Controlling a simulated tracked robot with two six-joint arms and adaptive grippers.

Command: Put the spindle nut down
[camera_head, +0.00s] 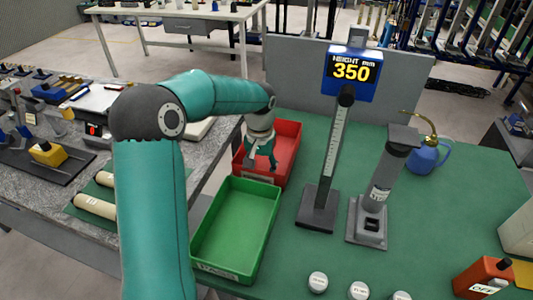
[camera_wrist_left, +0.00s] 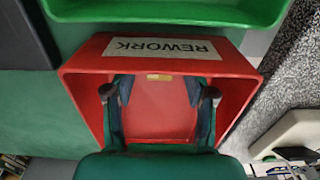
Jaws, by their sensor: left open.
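My left gripper (camera_head: 262,165) reaches down into the red tray (camera_head: 289,150) behind the green tray. In the left wrist view its two fingers (camera_wrist_left: 160,88) are spread apart, with nothing between them. The red tray (camera_wrist_left: 225,92) carries a white label reading REWORK. A small brass-coloured piece (camera_wrist_left: 159,77) lies in the red tray near its labelled wall, just beyond the fingertips and apart from them. It may be the spindle nut, but it is too small to be sure. It is not visible in the head view. My right gripper is not in view.
An empty green tray (camera_head: 198,261) stands in front of the red one. A height gauge (camera_head: 334,160) reading 350 and a grey column device (camera_head: 378,195) stand to the right. A blue oil can (camera_head: 423,160) and several white round pieces (camera_head: 318,282) are also on the green bench.

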